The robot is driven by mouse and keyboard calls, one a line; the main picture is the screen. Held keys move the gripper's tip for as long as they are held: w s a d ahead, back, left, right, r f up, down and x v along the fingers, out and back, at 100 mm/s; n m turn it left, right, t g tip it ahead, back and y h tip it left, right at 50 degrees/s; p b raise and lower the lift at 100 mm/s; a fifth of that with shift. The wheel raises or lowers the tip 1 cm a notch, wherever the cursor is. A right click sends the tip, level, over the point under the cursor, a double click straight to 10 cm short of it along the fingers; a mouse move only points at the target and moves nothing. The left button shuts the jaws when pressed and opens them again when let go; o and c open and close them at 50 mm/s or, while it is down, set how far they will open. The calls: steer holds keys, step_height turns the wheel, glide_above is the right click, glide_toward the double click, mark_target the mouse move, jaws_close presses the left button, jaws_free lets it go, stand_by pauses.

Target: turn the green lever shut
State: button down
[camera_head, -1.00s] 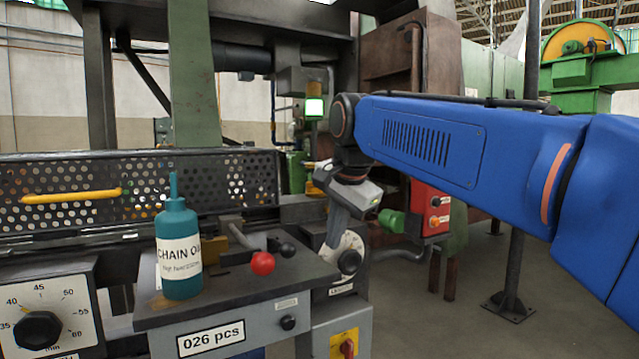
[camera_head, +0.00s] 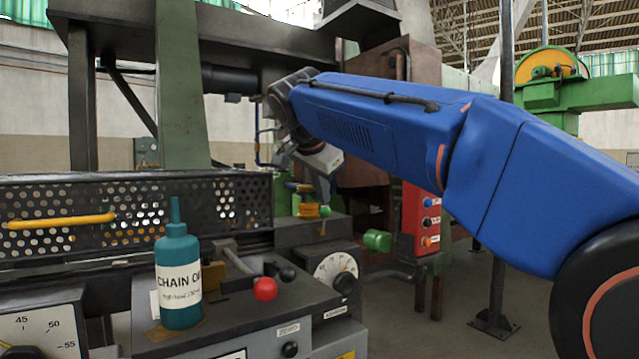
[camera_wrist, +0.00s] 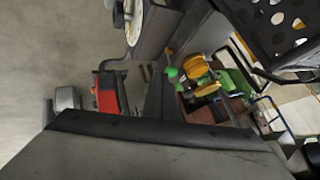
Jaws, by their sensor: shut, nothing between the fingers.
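A small yellow-orange fitting with a green end (camera_head: 324,211) stands on the machine's deck, behind the white dial. In the wrist view its yellow round parts and green end (camera_wrist: 172,73) show just right of my fingers. I cannot tell for sure that this green end is the lever. A larger green cylinder (camera_head: 377,240) sits beside the red button box. My gripper (camera_wrist: 157,82) is shut and empty, its dark fingers pointing toward the yellow fitting and apart from it as far as I can see. In the head view it hangs just above the fitting, its fingertips hard to make out.
A teal chain oil bottle (camera_head: 179,280) and a red ball knob (camera_head: 265,289) are on the front deck. A perforated guard (camera_head: 130,215) stands behind them. The red button box (camera_head: 422,218) is to the right. Open floor lies further right.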

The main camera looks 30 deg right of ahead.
mark_target(330, 213)
steer(key=shift+w+d+f, duration=0.65)
steer(key=shift+w+d, duration=0.05)
steer(key=shift+w, duration=0.2)
steer(key=shift+w+d+f, duration=0.65)
steer(key=shift+w+f, duration=0.05)
steer(key=shift+w, duration=0.2)
steer(key=shift+w+d+f, duration=0.65)
steer(key=shift+w+d, duration=0.05)
steer(key=shift+w, duration=0.2)
steer(key=shift+d+r+y, duration=0.1)
steer(key=shift+d+y, duration=0.5)
steer(key=shift+w+d+f+m+g+y, duration=0.1)
steer(key=shift+d+f+m+y, duration=0.45)
steer(key=shift+d+y, duration=0.85)
steer(key=shift+d+f+m+g+y, duration=0.1)
steer(key=shift+d+f+m+y, duration=0.2)
steer(key=shift+d+f+y, duration=0.75)
steer(key=shift+w+d+f+m+g+y, duration=0.1)
steer(key=shift+d+f+m+y, duration=0.3)
steer(key=shift+d+y, duration=1.3)
steer(key=shift+d+f, duration=0.35)
steer(key=shift+f, duration=0.55)
steer(key=shift+f, duration=0.1)
steer(key=shift+a, duration=0.3)
